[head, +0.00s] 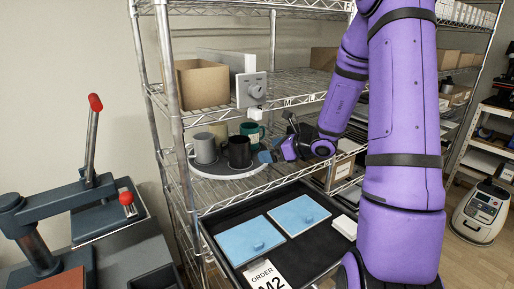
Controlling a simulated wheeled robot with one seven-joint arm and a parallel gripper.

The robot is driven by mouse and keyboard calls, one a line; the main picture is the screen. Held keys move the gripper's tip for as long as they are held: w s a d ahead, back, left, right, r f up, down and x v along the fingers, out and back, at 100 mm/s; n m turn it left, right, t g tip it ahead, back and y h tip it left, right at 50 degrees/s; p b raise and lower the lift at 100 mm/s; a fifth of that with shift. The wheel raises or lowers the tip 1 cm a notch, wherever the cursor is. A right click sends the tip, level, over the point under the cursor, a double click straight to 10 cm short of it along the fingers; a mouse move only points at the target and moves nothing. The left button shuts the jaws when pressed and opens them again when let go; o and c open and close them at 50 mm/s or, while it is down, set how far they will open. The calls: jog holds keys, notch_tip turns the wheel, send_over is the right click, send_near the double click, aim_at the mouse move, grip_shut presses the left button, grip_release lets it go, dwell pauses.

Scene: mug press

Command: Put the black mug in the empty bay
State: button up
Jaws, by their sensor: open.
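The black mug (239,153) stands upright on a round grey turntable (228,174) on the middle wire shelf. A grey mug (204,149) stands to its left, and a green mug (252,131) stands behind it. Something yellowish shows between them, mostly hidden. My gripper (268,156) is open just right of the black mug, with its blue fingertips pointing at it. I cannot tell whether they touch it. I cannot tell which place is the empty bay.
An order card reading M2 (267,279) lies at the tray's front. A cardboard box (203,84) and a grey device (251,89) sit on the shelf above. A shelf post (172,85) stands left of the mugs. A press with red knobs (96,103) is at left.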

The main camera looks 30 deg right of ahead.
jog(key=shift+s+d, duration=0.45)
jog(key=shift+s, duration=0.3)
jog(key=shift+s+d, duration=0.4)
jog(key=shift+s, duration=0.35)
